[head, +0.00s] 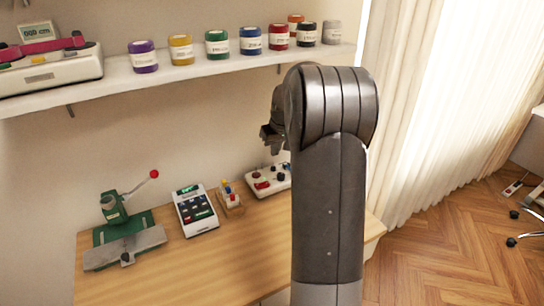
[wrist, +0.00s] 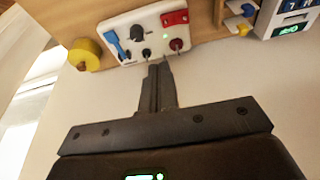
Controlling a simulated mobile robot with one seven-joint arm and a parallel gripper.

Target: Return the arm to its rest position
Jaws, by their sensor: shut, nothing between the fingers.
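My gripper (head: 268,134) shows in the head view to the left of my dark arm, above the table (head: 215,255) and below the wall shelf. Most of it is hidden behind my arm. In the wrist view my gripper (wrist: 160,66) has its fingers together, with nothing held. Its tips line up in the picture with the lower edge of a white control box (wrist: 148,38); I cannot tell the gap. My arm stands raised in the right middle of the head view.
On the table are a green press (head: 118,225) with a red-knobbed lever, a keypad device (head: 196,210), a small wooden holder (head: 230,201) and the control box (head: 268,181). The shelf (head: 200,70) above holds several coloured jars. A curtain (head: 430,110) hangs right; floor there is open.

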